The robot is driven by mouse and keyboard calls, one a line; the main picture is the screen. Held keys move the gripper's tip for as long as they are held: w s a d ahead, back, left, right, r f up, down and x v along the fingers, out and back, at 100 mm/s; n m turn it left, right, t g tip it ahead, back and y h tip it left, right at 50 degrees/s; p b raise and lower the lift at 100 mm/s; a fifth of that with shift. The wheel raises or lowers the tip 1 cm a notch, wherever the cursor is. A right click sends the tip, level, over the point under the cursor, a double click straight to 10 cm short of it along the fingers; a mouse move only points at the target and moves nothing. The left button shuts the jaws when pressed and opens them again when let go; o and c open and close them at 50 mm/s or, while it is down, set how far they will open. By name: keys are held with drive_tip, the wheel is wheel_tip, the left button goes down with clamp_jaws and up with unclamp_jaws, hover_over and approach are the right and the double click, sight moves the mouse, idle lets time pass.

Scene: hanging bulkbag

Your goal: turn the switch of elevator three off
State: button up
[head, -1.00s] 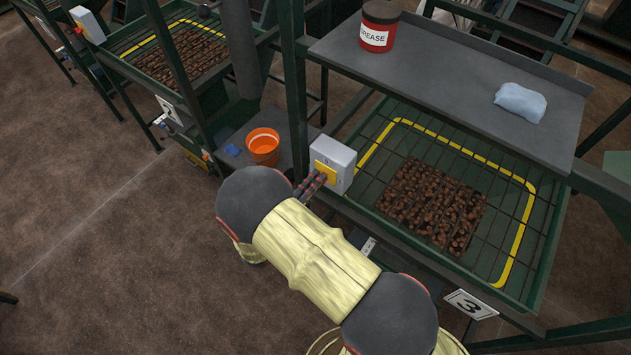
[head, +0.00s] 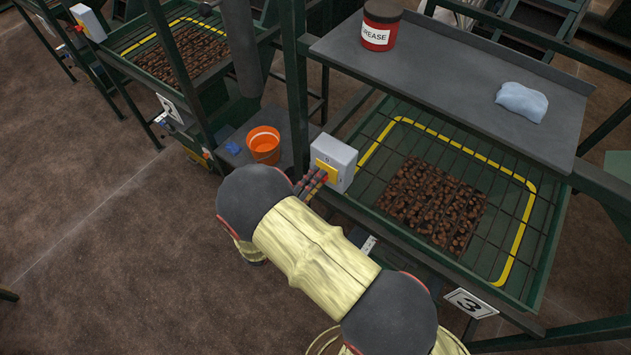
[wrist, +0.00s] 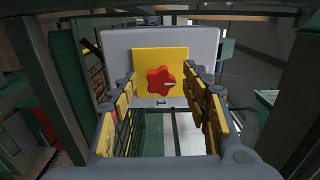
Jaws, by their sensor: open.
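The switch of elevator three is a grey box (head: 343,156) with a yellow plate (wrist: 144,64), on the frame by the sign "3" (head: 470,304). In the wrist view a red star-shaped knob (wrist: 158,76) sits on the plate, its white mark pointing right and slightly down. My gripper (head: 316,180) is open in front of the box. In the wrist view its padded fingers (wrist: 163,90) stand left and right of the knob, with gaps; contact cannot be seen.
A shelf (head: 440,75) above the grated bin (head: 515,240) carries a red grease tin (head: 377,28) and a pale cloth (head: 522,101). A green post (head: 295,90) stands just left of the box. An orange bucket (head: 263,146) is behind it. The floor at left is clear.

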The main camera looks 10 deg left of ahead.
drive_tip(key=v, duration=1.2)
idle(0.5)
